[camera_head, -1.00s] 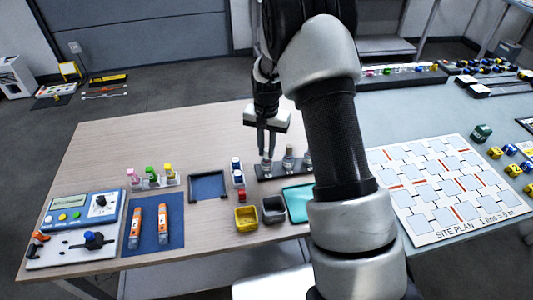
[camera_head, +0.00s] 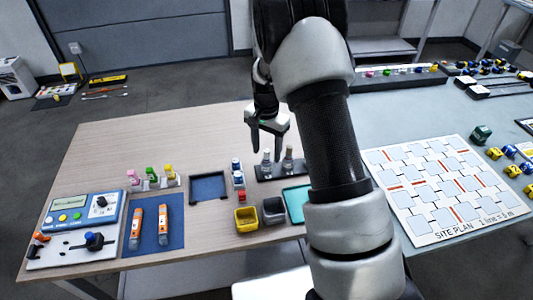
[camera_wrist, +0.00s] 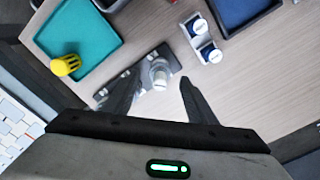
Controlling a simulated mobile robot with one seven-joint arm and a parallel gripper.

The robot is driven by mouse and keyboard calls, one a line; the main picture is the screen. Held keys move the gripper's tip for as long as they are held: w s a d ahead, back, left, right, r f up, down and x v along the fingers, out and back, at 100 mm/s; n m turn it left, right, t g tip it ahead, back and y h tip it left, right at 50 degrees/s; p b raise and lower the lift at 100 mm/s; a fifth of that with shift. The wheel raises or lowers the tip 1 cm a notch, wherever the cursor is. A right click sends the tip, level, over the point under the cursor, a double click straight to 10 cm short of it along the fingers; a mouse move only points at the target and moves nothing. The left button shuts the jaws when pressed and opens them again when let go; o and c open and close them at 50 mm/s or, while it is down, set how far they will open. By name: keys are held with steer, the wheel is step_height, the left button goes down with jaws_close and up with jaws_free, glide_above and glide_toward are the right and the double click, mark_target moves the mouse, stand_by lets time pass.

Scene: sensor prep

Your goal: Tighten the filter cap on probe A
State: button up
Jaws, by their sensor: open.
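A dark rack (camera_head: 262,175) on the wooden table holds clear probes with pale caps. The left probe (camera_head: 266,161) and the one beside it (camera_head: 288,158) stand upright; anything farther right is behind my arm. I cannot read which is probe A. My gripper (camera_head: 266,146) is open above the left probe. In the wrist view, a white-capped probe (camera_wrist: 160,80) shows between the spread fingertips of my gripper (camera_wrist: 160,77), with a gap on each side. The rack (camera_wrist: 172,60) lies beneath it. I cannot tell how tight the cap is.
A teal tray (camera_head: 297,203) with a yellow piece (camera_wrist: 66,65) is beside the rack. A small stand with blue-capped items (camera_head: 237,165), a blue tray (camera_head: 208,187), a yellow bin (camera_head: 246,219) and a grey bin (camera_head: 273,210) are close by. The table's back left is clear.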

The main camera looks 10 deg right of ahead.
mark_target(267, 150)
steer(key=shift+o, duration=0.5)
steer(key=shift+r+p, duration=0.5)
steer(key=shift+r, duration=0.25)
steer(key=shift+r+p, duration=1.85)
steer(key=shift+r, duration=1.05)
